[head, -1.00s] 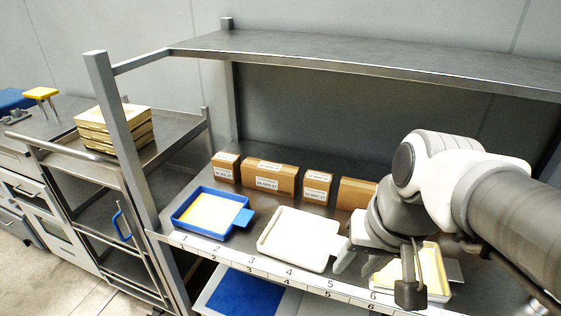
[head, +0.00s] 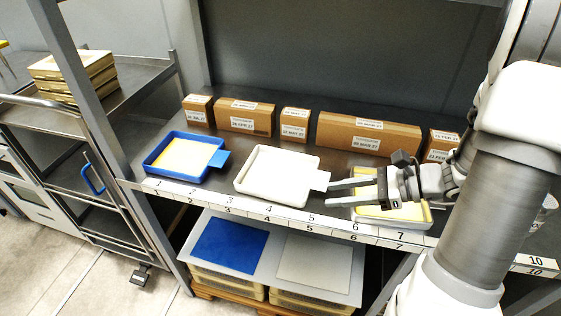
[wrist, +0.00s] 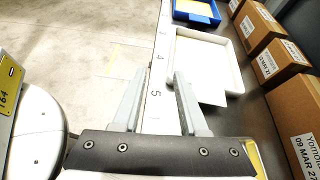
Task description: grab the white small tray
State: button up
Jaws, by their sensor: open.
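The white small tray (head: 274,178) lies empty on the steel shelf behind labels 3 to 5, with a flat white tab (head: 320,181) on its right side. In the wrist view the tray (wrist: 208,57) is ahead of my gripper, a little right, with its tab toward me. My gripper (head: 328,194) is open and empty, its fingers pointing left at the tab from the right. In the wrist view the open fingers (wrist: 156,80) straddle the numbered shelf edge, and the tab lies just beyond and right of the right finger. I cannot tell their height above the tab.
A blue tray (head: 184,156) with a yellow sheet lies left of the white tray. A white tray with yellow content (head: 392,212) sits under my gripper. Cardboard boxes (head: 368,133) line the back. The shelf's numbered front strip (head: 265,211) and left post (head: 78,85) bound the space.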

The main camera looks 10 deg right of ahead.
aim_at(275, 194)
jog(key=shift+w+d+f+m+t, duration=0.4)
jog(key=shift+d+f+m+t, duration=0.1)
jog(key=shift+d+f+m, duration=0.25)
jog(key=shift+w+a+f, duration=0.1)
jog(key=shift+w+a, duration=0.05)
jog(key=b+x, duration=0.3)
jog(key=x, duration=1.3)
jog(key=shift+w+a, duration=0.35)
grip_shut()
